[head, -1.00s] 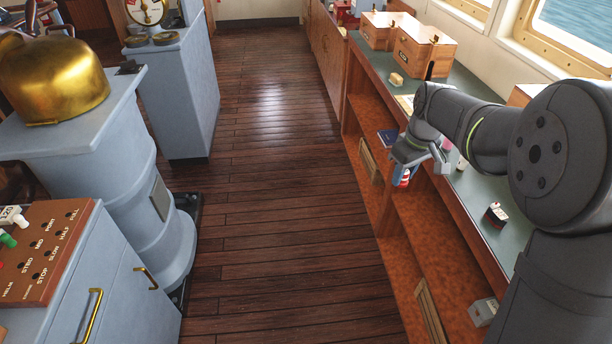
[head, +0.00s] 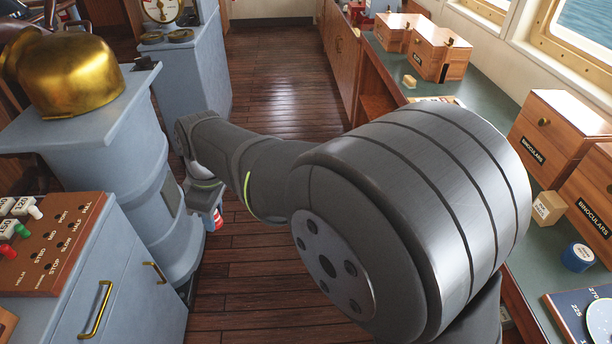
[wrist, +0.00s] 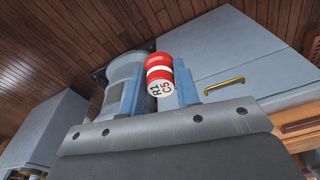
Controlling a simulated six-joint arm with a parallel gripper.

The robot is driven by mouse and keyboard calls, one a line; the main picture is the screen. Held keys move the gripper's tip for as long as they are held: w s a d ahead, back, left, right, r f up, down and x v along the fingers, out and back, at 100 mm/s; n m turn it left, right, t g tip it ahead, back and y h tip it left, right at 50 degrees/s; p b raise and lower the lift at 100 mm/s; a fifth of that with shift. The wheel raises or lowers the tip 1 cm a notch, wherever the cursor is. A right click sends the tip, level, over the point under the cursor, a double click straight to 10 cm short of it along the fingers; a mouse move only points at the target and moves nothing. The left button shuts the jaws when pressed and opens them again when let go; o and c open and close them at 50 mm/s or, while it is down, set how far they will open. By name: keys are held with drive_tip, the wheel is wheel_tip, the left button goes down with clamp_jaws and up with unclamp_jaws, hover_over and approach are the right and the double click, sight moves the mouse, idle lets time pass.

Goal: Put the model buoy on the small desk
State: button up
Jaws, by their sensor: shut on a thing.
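The model buoy (wrist: 160,75) is a small red and white cylinder with "R1 C5" on its white end. My gripper (wrist: 159,90) is shut on it, with a blue-grey finger on each side in the wrist view. In the head view, the gripper (head: 208,207) hangs over the dark plank floor near the grey pedestal, and part of the buoy (head: 217,219) shows at its tip. My arm's upper part hides much of the scene's middle. I cannot tell which surface is the small desk.
A grey pedestal with a brass dome (head: 70,75) stands left of the gripper. A grey console (head: 95,270) with a brown switch panel is at lower left. The green-topped counter (head: 485,95) at right carries wooden boxes, a blue roll and a tan block. Open floor (head: 275,90) lies beyond.

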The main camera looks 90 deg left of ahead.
drive_tip(key=s+d+n+h, duration=0.1)
drive_tip(key=s+d+n, duration=0.5)
drive_tip(key=s+d, duration=1.5)
approach(28, 340)
drive_tip(key=f, duration=0.5)
drive_tip(key=shift+s+d+f, duration=0.25)
drive_tip(key=shift+s+f, duration=0.05)
drive_tip(key=shift+s, duration=0.15)
drive_tip(key=shift+f, duration=0.25)
